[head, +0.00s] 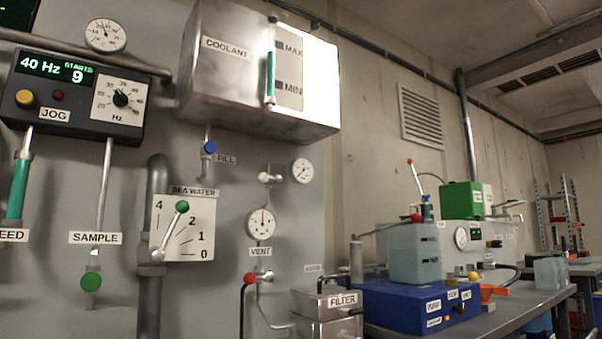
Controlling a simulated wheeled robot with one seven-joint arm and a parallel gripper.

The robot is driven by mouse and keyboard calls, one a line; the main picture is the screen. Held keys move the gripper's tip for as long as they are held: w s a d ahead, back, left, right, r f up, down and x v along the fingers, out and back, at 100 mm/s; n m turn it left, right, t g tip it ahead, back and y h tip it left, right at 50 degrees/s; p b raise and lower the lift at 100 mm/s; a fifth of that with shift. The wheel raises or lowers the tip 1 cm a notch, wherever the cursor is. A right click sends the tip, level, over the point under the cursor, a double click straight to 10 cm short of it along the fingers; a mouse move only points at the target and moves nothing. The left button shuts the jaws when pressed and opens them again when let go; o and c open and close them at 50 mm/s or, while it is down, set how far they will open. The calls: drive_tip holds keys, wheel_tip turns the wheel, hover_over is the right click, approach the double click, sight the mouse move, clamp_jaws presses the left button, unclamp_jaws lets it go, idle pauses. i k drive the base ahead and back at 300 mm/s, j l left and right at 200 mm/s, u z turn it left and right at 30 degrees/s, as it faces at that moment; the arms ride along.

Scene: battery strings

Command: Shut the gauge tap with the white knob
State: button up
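The gauge tap is a small metal fitting on the grey panel, right of centre, below the steel coolant tank. Its white knob (264,177) points to the left. A small round white gauge (302,170) sits just to the right of the tap and a little higher. A short pipe runs down from the tap towards a larger gauge (261,223). I cannot tell from this distance how far the tap is turned. My gripper is not in view.
The coolant tank (215,60) juts out above the tap. A lever with a green ball (182,206) crosses the sea water scale to the left. A red-knobbed vent (248,278) and a filter box (328,302) are below. A blue unit (400,305) stands right.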

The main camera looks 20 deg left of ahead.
sight(263, 177)
drive_tip(key=i+l+u, duration=0.2)
drive_tip(key=i+u, duration=0.25)
drive_tip(key=i+l+u, duration=0.25)
drive_tip(key=u, duration=0.2)
